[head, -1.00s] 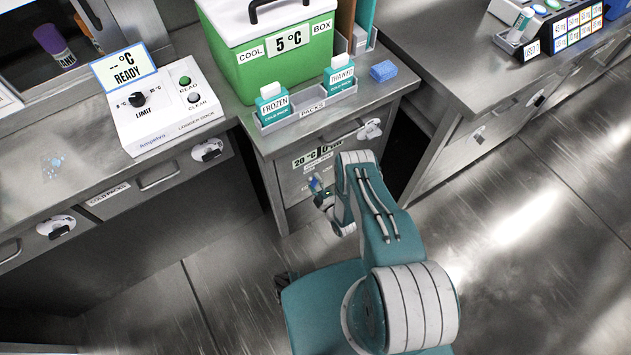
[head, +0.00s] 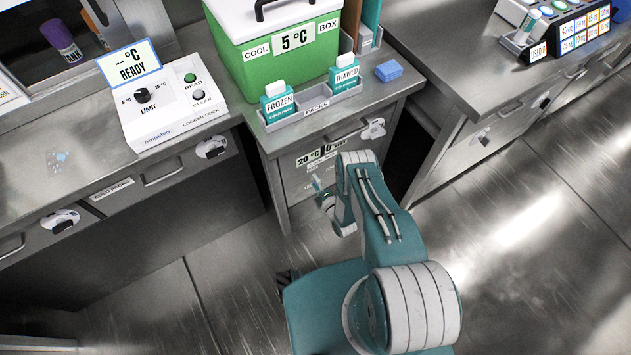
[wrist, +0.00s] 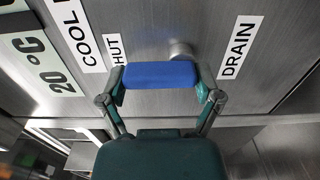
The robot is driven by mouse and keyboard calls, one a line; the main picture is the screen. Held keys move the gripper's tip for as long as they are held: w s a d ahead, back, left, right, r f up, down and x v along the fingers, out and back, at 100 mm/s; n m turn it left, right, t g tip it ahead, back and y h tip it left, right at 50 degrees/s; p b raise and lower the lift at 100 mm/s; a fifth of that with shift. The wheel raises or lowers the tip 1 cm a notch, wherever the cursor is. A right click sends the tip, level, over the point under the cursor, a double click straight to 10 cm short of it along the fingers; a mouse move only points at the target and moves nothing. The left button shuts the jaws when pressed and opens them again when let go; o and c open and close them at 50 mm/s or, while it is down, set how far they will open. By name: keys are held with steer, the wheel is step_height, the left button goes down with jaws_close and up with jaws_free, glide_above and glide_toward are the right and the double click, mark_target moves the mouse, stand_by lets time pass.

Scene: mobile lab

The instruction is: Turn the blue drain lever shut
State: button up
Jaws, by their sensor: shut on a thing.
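The blue drain lever (wrist: 160,75) shows in the wrist view as a blue bar lying across the picture between my two fingers. My gripper (wrist: 161,82) is shut on it, one finger at each end. A round metal stub (wrist: 181,49) shows just behind the lever, on the steel panel. A DRAIN label (wrist: 240,48) is to the right of the lever. A label reading "HUT" (wrist: 116,49), its first part hidden, is to the left. In the head view my gripper (head: 322,195) is at the cabinet front below the packs tray; the lever cannot be made out there.
The cabinet front (head: 290,188) carries a 20 °C label and a white latch (head: 373,129). Above stand a green cool box (head: 285,62) and a packs tray (head: 312,108). A logger dock (head: 175,110) is on the left counter. Open floor lies to the right.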

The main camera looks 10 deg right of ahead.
steer(key=shift+s+a+f, duration=0.15)
steer(key=shift+f, duration=0.05)
steer(key=o, duration=0.9)
steer(key=v, duration=0.7)
steer(key=shift+s, duration=0.15)
steer(key=shift+s, duration=0.1)
